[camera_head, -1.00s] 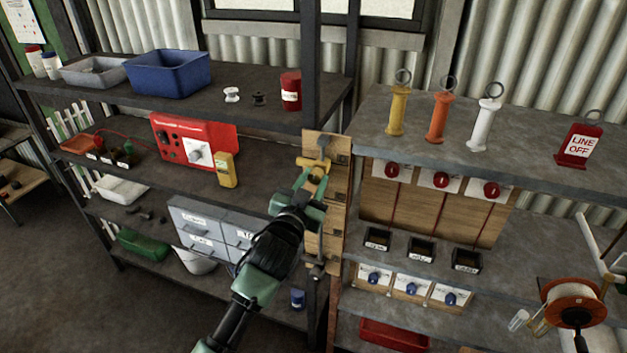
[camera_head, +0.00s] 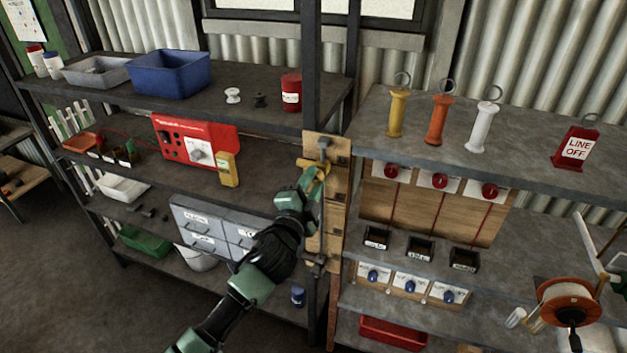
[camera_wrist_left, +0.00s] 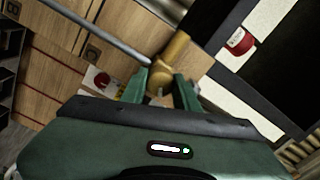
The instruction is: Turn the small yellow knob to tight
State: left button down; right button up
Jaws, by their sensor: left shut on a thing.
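The small yellow knob (camera_head: 320,169) is on the upright wooden board (camera_head: 337,185) fixed to the shelf post. My left gripper (camera_head: 312,178) reaches it from the lower left and is shut on it, with its fingers covering part of it. In the left wrist view the knob (camera_wrist_left: 174,52) stands out past the two green fingertips (camera_wrist_left: 161,84), and a grey rod runs to it from the upper left. No tight mark can be read in either view. My right gripper is not in view.
Right of the board, red knobs (camera_head: 391,171) and blue knobs (camera_head: 411,286) sit on panels. A yellow box (camera_head: 229,170) and a red unit (camera_head: 177,141) stand on the shelf to the left. Grey drawers (camera_head: 203,226) are below, left of my arm.

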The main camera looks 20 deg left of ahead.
pick_arm(q)
jog(key=m+p, duration=0.1)
jog(key=m, duration=0.5)
jog(key=shift+r+m, duration=0.1)
jog(key=shift+m, duration=0.2)
dwell(0.4)
jog(key=c, duration=1.1)
grip_release()
jog(key=shift+o, duration=0.2)
jog(key=shift+s, duration=0.1)
jog(key=shift+s+f, duration=0.2)
jog(key=shift+s, duration=0.15)
jog(key=s+b, duration=0.2)
jog(key=s, duration=0.5)
jog(key=shift+a, duration=0.2)
